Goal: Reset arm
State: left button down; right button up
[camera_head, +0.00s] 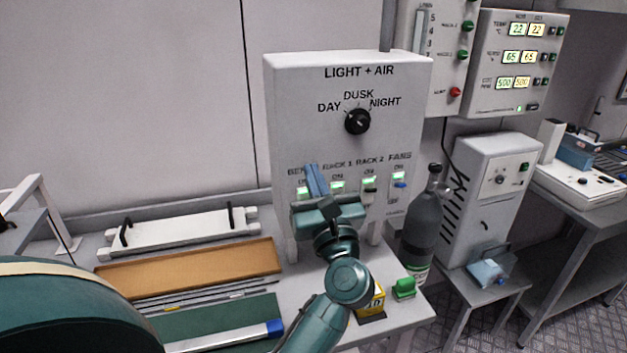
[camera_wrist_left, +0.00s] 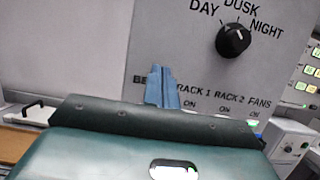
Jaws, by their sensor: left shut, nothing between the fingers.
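My left gripper (camera_head: 316,181) is raised in front of the "LIGHT + AIR" panel (camera_head: 290,110), its blue fingers together with nothing between them. The fingers cover part of the label row near the bench and Rack 1 switches. They also show in the left wrist view (camera_wrist_left: 161,87), over the same label row. Whether they touch the panel I cannot tell. The black dial (camera_head: 357,122) sits above and to the right of the fingers; it also shows in the left wrist view (camera_wrist_left: 233,41). My right gripper is not in view.
A dark bottle (camera_head: 418,235) stands right of the panel, near a green block (camera_head: 404,288) and a yellow box (camera_head: 372,302). A brown tray (camera_head: 190,266) and a white bar with black handles (camera_head: 180,232) lie left. A grey cabinet (camera_head: 492,190) stands further right.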

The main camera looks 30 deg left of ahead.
pick_arm(q)
jog(key=shift+f, duration=0.15)
jog(key=s+d+f+m+t+h, duration=0.25)
jog(key=d+f+m+h, duration=0.6)
jog(key=m, duration=0.85)
jog(key=s+d+f+m+t+h, duration=0.25)
jog(key=d+f+m+h, duration=0.25)
jog(key=f+m+h, duration=0.9)
jog(key=s+f+m+g+y, duration=0.3)
jog(key=s+f+m+g, duration=0.6)
jog(key=s+f+m, duration=0.5)
jog(key=f+m, duration=0.1)
jog(key=m, duration=0.2)
jog(key=shift+d, duration=0.4)
